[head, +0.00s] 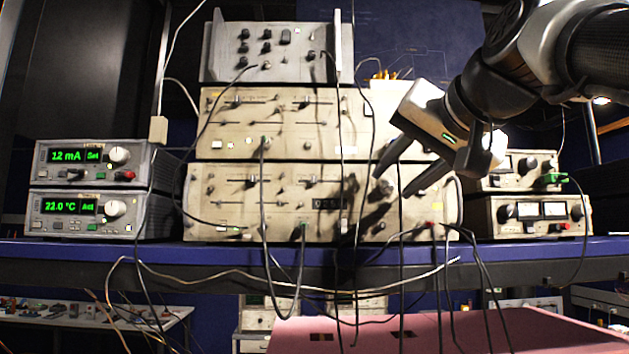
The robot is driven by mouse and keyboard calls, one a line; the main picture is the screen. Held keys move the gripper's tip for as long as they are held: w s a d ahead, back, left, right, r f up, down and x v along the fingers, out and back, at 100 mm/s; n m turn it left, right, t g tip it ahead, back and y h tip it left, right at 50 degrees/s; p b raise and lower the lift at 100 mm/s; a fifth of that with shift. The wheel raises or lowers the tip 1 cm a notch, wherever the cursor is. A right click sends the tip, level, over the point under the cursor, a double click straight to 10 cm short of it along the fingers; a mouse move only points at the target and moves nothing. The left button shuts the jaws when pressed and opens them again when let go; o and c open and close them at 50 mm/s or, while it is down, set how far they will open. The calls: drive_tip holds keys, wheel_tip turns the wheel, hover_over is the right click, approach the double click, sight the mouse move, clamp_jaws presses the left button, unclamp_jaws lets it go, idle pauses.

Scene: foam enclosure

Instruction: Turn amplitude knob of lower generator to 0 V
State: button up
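The lower generator (290,219) is a wide beige unit with sliders, small knobs and a dark number display (329,203), whose digits I cannot read. It stands on the blue shelf under a similar upper generator (225,120). My gripper (392,187) reaches in from the upper right in front of the lower generator's right half. Its two dark fingers are apart and point down-left. A small round knob (383,187) shows near the left fingertip; I cannot tell whether it is touched. Shadows and the fingers hide part of the panel there. No knob labels are readable.
Black cables (263,200) hang across the generator fronts and over the blue shelf edge (330,251). Two display units (85,205) stand at left, reading 12 mA and 22.0 °C. Metered units (530,216) stand at right. A grey unit (222,62) tops the stack.

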drive_tip(key=v, duration=1.6)
drive_tip(key=w+a+f+n+g+h+p, duration=0.1)
drive_tip(key=w+a+f+g, duration=0.1)
drive_tip(key=f, duration=0.9)
drive_tip(key=w+a+f+g+p, duration=0.1)
drive_tip(key=w+f+g, duration=0.15)
drive_tip(key=f, duration=0.85)
drive_tip(key=s+f+n+g+h, duration=0.1)
drive_tip(key=s+f+g, duration=0.1)
drive_tip(key=f, duration=1.1)
drive_tip(key=s+a+f+n+g+h+p, duration=0.1)
drive_tip(key=s+f, duration=0.3)
drive_tip(key=f, duration=0.9)
drive_tip(key=shift+s+a+n+g, duration=0.2)
drive_tip(key=shift+s+n+g, duration=0.1)
drive_tip(key=shift+n+g, duration=0.4)
drive_tip(key=shift+f, duration=0.1)
